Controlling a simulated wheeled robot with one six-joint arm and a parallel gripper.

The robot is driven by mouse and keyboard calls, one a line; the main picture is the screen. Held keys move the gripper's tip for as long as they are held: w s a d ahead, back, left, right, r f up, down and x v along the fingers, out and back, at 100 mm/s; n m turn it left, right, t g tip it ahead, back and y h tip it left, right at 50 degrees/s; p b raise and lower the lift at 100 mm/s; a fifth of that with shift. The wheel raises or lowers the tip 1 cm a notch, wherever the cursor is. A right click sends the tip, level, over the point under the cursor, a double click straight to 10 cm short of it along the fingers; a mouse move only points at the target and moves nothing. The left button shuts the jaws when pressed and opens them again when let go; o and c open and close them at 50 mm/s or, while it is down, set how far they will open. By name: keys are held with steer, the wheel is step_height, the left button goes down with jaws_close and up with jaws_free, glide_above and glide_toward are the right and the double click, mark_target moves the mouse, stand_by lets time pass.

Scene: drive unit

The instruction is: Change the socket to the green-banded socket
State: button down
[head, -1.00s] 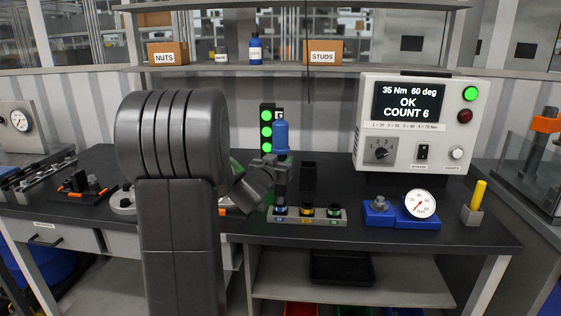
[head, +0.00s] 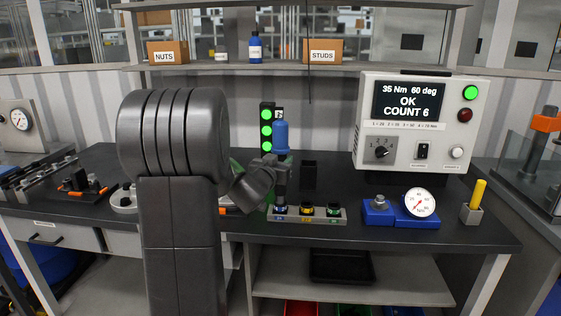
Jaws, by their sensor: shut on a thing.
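The socket rack (head: 241,215) lies along the front part of the bench. It holds a blue-banded socket (head: 279,209) at the left, a yellow-banded one (head: 306,209) in the middle and the green-banded socket (head: 333,210) at the right. My gripper (head: 277,168) is shut on an upright power tool with a blue body (head: 281,137). The tool's dark lower end is over the left slot, at the blue-banded socket. I cannot tell whether that socket is joined to the tool or only sits below it. The fingertips are small and partly hidden by my arm.
The controller (head: 416,120) reads 35 Nm, 60 deg, OK, COUNT 6. A lit green stack light (head: 266,131) stands behind the tool. A dark open holder (head: 309,176) is behind the rack. A blue fixture with a gauge (head: 418,203) and a yellow-handled item (head: 479,191) stand at right.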

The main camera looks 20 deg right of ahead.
mark_target(277, 148)
steer(key=shift+f, duration=0.25)
stand_by(0.9)
steer(key=shift+r+p, duration=0.2)
steer(key=shift+p, duration=0.1)
steer(key=shift+r+p, duration=2.05)
steer(key=shift+r, duration=0.35)
